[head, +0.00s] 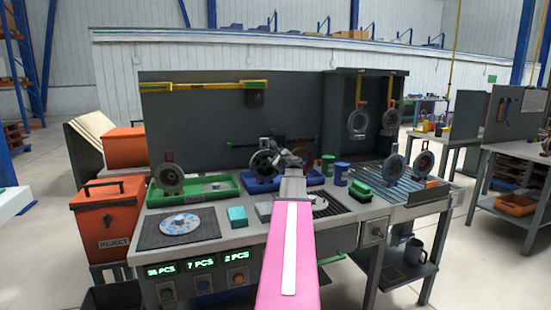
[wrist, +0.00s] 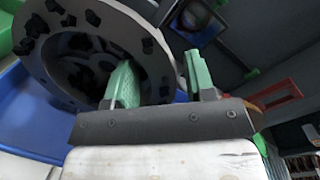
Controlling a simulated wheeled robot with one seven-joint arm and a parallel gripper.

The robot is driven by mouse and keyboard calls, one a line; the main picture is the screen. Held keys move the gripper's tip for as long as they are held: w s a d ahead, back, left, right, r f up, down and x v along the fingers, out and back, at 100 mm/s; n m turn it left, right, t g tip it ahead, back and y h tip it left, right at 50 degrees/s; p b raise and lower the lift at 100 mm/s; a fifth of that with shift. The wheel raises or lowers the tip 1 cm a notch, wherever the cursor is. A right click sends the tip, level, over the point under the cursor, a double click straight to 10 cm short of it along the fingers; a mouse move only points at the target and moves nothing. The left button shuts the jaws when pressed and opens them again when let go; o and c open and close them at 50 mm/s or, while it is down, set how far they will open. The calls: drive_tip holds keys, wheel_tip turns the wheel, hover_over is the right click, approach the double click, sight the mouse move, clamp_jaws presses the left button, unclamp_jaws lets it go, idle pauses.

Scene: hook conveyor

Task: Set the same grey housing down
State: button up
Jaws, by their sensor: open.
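A grey ring-shaped housing with dark patches (wrist: 60,35) fills the upper left of the wrist view. The housing also shows in the head view (head: 262,163), upright at the blue tray (head: 258,187), partly hidden by my arm. My gripper (wrist: 157,75) is open, with green fingertips. One finger shows against the housing's round opening and the other is outside its right edge. I cannot tell whether either touches the ring. The blue tray also shows below the housing in the wrist view (wrist: 35,110); whether the housing rests on it is unclear.
A green tray (head: 222,194) at left holds another ring housing (head: 170,178). Two housings hang on yellow hooks (head: 358,122) at back right. More stand by the slatted rack (head: 392,167). Blue cylinder (head: 341,173) and green blocks (head: 360,189) stand close right of my gripper.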

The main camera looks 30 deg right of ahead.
drive_tip(key=s+a, duration=0.1)
drive_tip(key=s, duration=1.1)
drive_tip(key=shift+a, duration=0.1)
idle(1.4)
